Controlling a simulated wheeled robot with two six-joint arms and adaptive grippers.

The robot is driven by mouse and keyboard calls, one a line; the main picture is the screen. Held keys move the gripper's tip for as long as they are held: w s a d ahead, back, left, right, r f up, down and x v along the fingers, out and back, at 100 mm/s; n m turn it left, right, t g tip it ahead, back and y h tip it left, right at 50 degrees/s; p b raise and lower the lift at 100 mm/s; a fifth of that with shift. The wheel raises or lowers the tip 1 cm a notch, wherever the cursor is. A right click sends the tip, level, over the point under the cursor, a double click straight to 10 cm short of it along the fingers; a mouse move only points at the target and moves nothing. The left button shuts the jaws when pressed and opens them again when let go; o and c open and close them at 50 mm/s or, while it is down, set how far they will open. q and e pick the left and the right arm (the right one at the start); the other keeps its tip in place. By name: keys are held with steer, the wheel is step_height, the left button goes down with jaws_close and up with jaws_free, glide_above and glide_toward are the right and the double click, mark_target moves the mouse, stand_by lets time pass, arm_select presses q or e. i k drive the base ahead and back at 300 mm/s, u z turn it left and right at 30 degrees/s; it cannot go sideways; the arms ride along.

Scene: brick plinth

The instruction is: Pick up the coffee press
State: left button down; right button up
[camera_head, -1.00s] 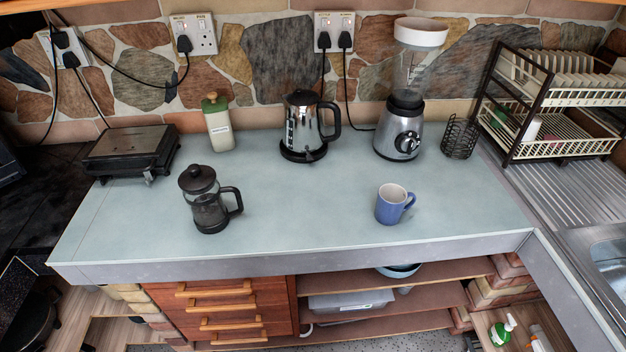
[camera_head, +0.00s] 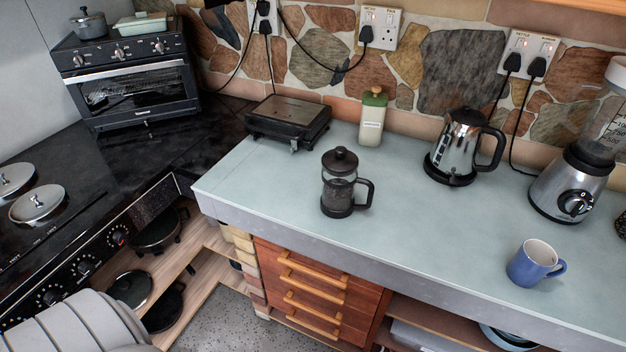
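The coffee press (camera_head: 340,184) stands upright on the pale blue-grey countertop (camera_head: 420,220). It has a dark lid with a knob, a clear glass body and a dark handle on its right side. It is near the counter's left part, close to the front edge, with nothing touching it. Neither of my grippers shows in the head view.
A grill (camera_head: 288,121) and a cream bottle (camera_head: 372,120) stand behind the press. A kettle (camera_head: 464,150), a blender (camera_head: 572,185) and a blue mug (camera_head: 534,263) are to its right. A hob (camera_head: 45,215) and an oven (camera_head: 135,85) are at left. Counter around the press is clear.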

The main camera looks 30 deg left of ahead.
mark_target(338, 200)
steer(key=u, duration=0.85)
steer(key=k, duration=1.3)
steer(key=u, duration=0.8)
steer(key=i, duration=0.6)
steer(key=u, duration=0.85)
steer(key=i, duration=0.85)
steer(key=z, duration=0.9)
steer(key=i, duration=0.6)
steer(key=z, duration=0.7)
